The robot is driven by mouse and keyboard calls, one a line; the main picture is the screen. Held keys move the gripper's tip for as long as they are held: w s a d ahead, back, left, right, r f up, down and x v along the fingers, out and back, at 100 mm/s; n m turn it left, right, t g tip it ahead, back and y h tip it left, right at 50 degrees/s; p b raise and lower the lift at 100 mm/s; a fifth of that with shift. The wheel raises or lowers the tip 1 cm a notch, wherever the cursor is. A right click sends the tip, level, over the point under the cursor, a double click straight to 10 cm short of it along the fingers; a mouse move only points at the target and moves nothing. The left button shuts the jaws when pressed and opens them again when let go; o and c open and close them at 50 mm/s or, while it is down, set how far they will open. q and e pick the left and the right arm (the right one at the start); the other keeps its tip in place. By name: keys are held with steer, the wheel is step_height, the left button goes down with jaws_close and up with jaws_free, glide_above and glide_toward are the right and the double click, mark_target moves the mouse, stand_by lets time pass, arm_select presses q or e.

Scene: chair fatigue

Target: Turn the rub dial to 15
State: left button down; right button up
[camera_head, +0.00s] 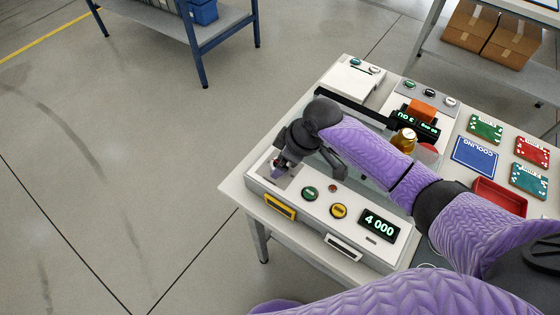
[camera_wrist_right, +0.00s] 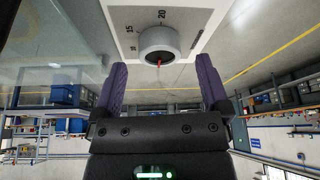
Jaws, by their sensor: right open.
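The rub dial (camera_wrist_right: 160,42), a round grey-white knob, shows in the right wrist view on a white plate with printed marks, 15 and 20 among them. A red mark sits at its lower edge in that picture. My right gripper (camera_wrist_right: 160,66) is open, with its purple fingers on either side of the dial and gaps between them and it. My left gripper is out of view.
The machine's front has a green button (camera_head: 309,193), a yellow button (camera_head: 339,211) and a display (camera_head: 379,225) reading 4 000. A gold weight (camera_head: 404,139), a blue cooling pad (camera_head: 475,155) and a red tray (camera_head: 499,197) lie to the right. Floor is clear at left.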

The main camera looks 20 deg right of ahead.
steer(key=shift+x, duration=1.05)
